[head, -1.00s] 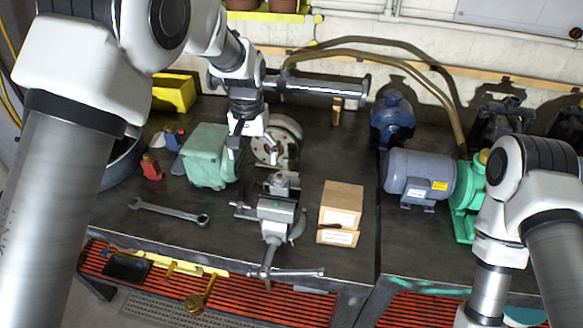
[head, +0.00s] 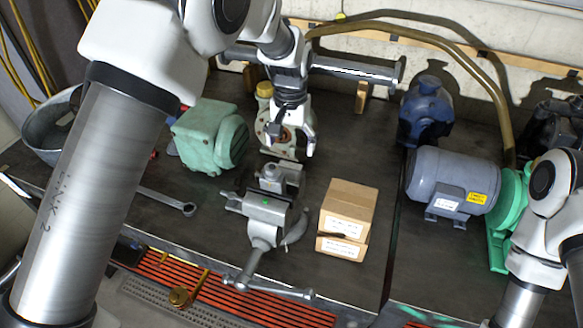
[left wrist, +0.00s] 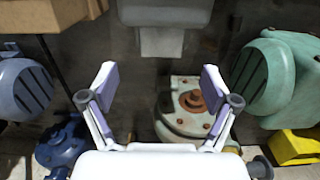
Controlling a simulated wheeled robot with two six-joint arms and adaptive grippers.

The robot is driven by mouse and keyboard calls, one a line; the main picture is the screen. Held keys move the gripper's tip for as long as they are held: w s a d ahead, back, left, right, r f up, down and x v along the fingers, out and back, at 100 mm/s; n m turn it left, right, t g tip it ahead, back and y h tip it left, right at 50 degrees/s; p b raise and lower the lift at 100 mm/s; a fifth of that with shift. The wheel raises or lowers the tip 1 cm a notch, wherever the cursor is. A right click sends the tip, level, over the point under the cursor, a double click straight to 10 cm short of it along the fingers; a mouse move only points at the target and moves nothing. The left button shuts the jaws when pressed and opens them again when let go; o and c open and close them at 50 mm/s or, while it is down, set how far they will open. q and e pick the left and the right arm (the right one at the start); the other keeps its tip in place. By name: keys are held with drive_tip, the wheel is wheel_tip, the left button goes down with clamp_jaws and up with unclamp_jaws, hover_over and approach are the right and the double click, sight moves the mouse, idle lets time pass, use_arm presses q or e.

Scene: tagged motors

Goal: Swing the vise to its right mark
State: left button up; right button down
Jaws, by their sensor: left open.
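The grey bench vise (head: 272,208) stands near the front edge of the bench in the head view, its handle bar pointing toward the front. A small green dot shows on its body. In the left wrist view, a pale grey block at the top middle looks like part of the vise (left wrist: 163,40). My left gripper (head: 291,140) is open and empty, above and behind the vise, apart from it. Its two fingers are spread in the left wrist view (left wrist: 158,82). I cannot make out a right mark. My right arm shows at the right edge, its gripper out of frame.
A cardboard box (head: 349,208) stands close right of the vise. A green gearbox (head: 207,137) is behind left, a flanged pump (left wrist: 187,107) lies under my left gripper, and a grey motor (head: 452,182) sits right. A wrench (head: 170,201) lies left.

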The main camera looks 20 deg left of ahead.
sight(282, 163)
use_arm(q)
drive_tip(key=f, duration=0.1)
drive_tip(key=f+p, duration=0.1)
drive_tip(key=f, duration=0.1)
drive_tip(key=s+f, duration=0.1)
drive_tip(key=f, duration=0.1)
drive_tip(key=shift+a+f+p, duration=0.2)
drive_tip(key=shift+a+p, duration=0.05)
drive_tip(key=shift+p, duration=0.15)
drive_tip(key=shift+w+f, duration=0.15)
drive_tip(key=shift+f, duration=0.2)
drive_tip(key=shift+w+d+f, duration=0.1)
drive_tip(key=shift+w+f, duration=0.05)
drive_tip(key=shift+f, duration=0.05)
drive_tip(key=shift+r, duration=0.1)
clamp_jaws()
drive_tip(key=shift+s+a+n, duration=0.2)
drive_tip(key=shift+a+n, duration=0.05)
drive_tip(key=shift+n, duration=0.15)
drive_tip(key=shift+a+n, duration=0.6)
drive_tip(key=shift+n, duration=0.5)
drive_tip(key=shift+s+a+n, duration=0.2)
drive_tip(key=shift+a+n, duration=0.2)
drive_tip(key=shift+n, duration=0.3)
drive_tip(key=shift+s+a+n, duration=0.2)
drive_tip(key=shift+a+n, duration=0.2)
drive_tip(key=shift+n, duration=0.3)
